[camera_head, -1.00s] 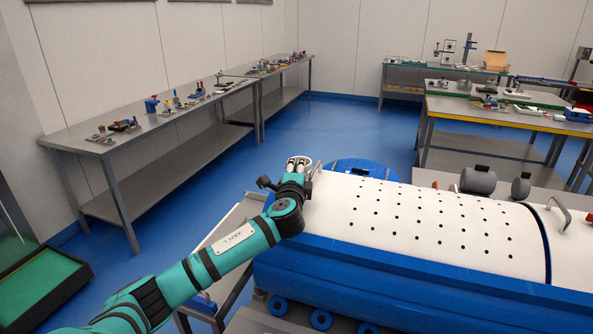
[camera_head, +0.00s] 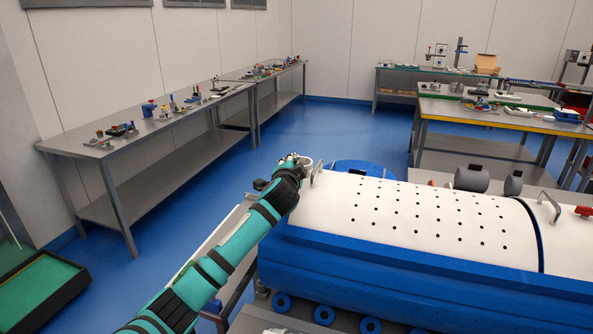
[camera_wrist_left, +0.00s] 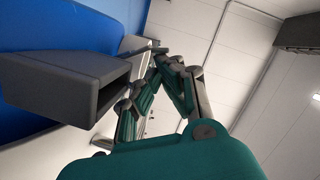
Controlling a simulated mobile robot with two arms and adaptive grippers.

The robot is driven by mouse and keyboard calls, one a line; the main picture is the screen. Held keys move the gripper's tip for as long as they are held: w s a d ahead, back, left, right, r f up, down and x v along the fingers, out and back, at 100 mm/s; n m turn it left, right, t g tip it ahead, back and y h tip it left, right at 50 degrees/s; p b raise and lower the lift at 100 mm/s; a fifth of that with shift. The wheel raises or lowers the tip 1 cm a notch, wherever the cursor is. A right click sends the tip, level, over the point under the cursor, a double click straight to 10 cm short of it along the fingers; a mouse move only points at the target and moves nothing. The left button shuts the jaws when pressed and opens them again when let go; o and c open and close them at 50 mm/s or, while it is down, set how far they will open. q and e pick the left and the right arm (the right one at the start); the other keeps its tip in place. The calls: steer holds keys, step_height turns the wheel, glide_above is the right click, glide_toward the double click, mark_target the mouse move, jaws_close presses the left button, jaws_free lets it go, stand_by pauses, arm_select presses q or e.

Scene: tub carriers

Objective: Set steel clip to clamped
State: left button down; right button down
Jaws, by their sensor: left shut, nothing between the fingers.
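My left gripper (camera_head: 297,160) is at the left end of the blue and white tub (camera_head: 420,268), mostly hidden behind my own wrist in the head view. In the left wrist view its two teal fingers (camera_wrist_left: 168,62) come together at the tips, shut and empty. A small upright metal piece (camera_head: 316,170) stands at the tub's end beside the gripper. It may be the steel clip, but I cannot tell its setting. In the wrist view a grey hollow block (camera_wrist_left: 65,85) is left of the fingers, in front of a blue surface (camera_wrist_left: 60,25). My right gripper is out of view.
The tub's perforated white top (camera_head: 430,215) extends right, with a metal handle (camera_head: 550,205) and a red part (camera_head: 584,211) beyond. A long bench (camera_head: 150,135) with small parts runs along the left wall.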

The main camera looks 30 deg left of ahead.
arm_select(q)
steer(key=shift+s+a+r, duration=0.15)
steer(key=shift+a, duration=0.15)
steer(key=shift+a+n+p, duration=0.2)
steer(key=shift+n+p, duration=0.1)
steer(key=shift+n, duration=0.3)
steer(key=shift+a+p, duration=0.3)
steer(key=shift+a, duration=0.1)
steer(key=shift+a+n+h+p, duration=0.35)
steer(key=shift+a+n+h, duration=0.05)
steer(key=shift+n, duration=0.4)
steer(key=shift+s+a+f+n+h+p, duration=0.15)
steer(key=shift+a+f+n+h+p, duration=0.1)
steer(key=shift+n, duration=0.35)
steer(key=shift+s+a+f+n+h+p, duration=0.15)
steer(key=shift+a+n+h, duration=0.1)
steer(key=shift+n, duration=0.35)
steer(key=shift+a+f, duration=0.15)
steer(key=shift+a+f, duration=0.1)
